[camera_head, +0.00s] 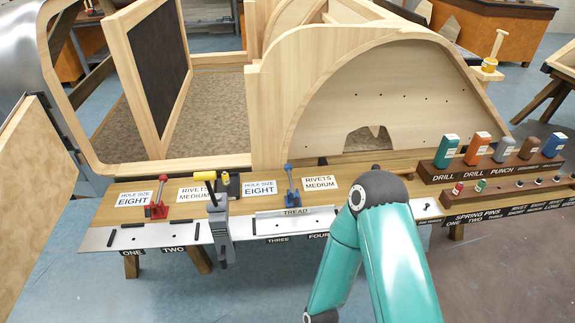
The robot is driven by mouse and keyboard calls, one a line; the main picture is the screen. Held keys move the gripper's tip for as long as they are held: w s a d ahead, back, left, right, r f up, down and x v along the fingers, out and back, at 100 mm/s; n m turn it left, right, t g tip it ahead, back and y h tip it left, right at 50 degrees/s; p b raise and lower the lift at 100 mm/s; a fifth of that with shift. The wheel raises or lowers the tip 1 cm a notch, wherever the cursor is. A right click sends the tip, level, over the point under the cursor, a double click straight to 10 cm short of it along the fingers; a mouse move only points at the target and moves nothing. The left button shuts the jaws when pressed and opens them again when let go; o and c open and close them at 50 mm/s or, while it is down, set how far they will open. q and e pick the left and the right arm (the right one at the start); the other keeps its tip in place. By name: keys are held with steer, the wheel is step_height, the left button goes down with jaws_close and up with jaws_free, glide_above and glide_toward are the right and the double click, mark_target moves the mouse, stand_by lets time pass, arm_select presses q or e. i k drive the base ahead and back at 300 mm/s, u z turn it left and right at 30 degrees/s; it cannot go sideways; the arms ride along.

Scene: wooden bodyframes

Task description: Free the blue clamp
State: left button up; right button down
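The blue clamp (292,183) stands upright on the bench, behind the pale strip lettered TREAD, between a card reading HOLE SIZE EIGHT and one reading RIVETS MEDIUM. Its base is partly hidden by the strip; I cannot tell whether it is shut on anything. A red clamp (158,205) stands further left. One of my teal arms bends in front of the bench, right of the blue clamp and apart from it in the picture. Neither of my grippers shows in this view.
A grey upright device with a yellow handle (219,225) stands at the bench's front edge, left of the blue clamp. A metal plate (133,237) runs along the front. Racks of coloured boxes (478,150) stand at right. A large curved wooden frame (275,110) rises behind.

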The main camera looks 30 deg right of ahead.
mark_target(289, 167)
steer(key=z, duration=1.25)
steer(key=i, duration=0.1)
steer(key=u, duration=2.65)
steer(key=k, duration=1.15)
steer(key=z, duration=1.1)
steer(key=i, duration=1)
steer(key=u, duration=0.1)
